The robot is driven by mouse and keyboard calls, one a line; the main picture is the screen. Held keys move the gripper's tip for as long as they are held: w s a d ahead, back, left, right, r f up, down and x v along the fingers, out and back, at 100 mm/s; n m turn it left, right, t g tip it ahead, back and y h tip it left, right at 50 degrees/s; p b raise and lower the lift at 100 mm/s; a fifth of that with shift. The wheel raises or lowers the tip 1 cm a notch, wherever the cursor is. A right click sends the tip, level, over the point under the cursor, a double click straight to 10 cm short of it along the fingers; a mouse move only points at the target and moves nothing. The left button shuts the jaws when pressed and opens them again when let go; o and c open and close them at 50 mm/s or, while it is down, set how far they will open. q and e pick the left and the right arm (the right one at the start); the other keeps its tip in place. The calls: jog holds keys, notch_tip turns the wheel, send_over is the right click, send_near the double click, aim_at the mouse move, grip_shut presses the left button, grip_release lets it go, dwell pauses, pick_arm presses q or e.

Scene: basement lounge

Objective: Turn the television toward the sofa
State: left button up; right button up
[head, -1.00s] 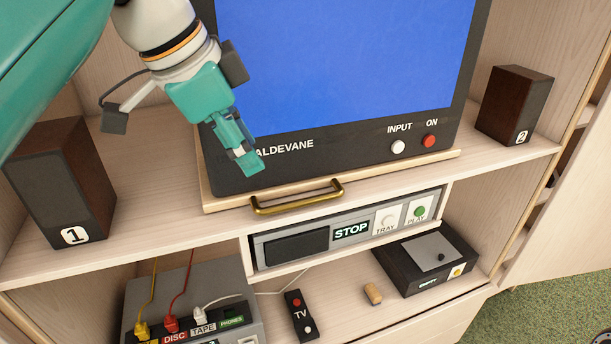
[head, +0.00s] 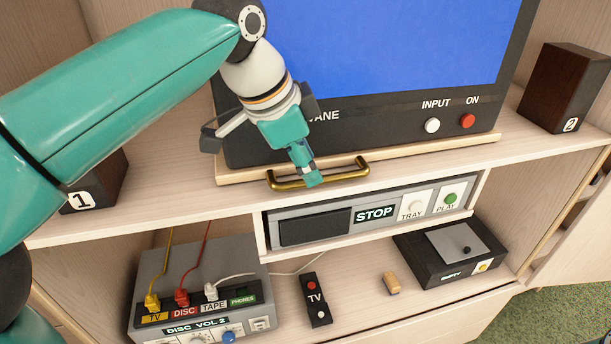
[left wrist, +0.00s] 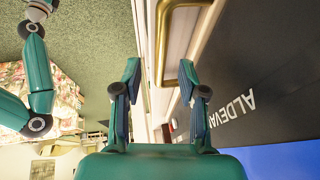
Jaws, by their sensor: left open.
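The television (head: 385,125), with a blue screen and dark front, stands on a pale wooden board (head: 440,145) on the cabinet's upper shelf. A brass handle (head: 345,175) is fixed to the board's front edge. My left gripper (head: 312,178) is open, with its fingertips at the handle's middle, covering part of it. In the left wrist view the handle (left wrist: 161,45) runs ahead between the two fingers (left wrist: 160,80); contact cannot be told. A floral-covered piece, perhaps the sofa (left wrist: 70,90), shows there. My right gripper is not in view.
Speakers 1 (head: 95,185) and 2 (head: 565,90) flank the television.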

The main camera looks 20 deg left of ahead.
pick_arm(q)
jog(key=shift+x, duration=1.8)
grip_shut()
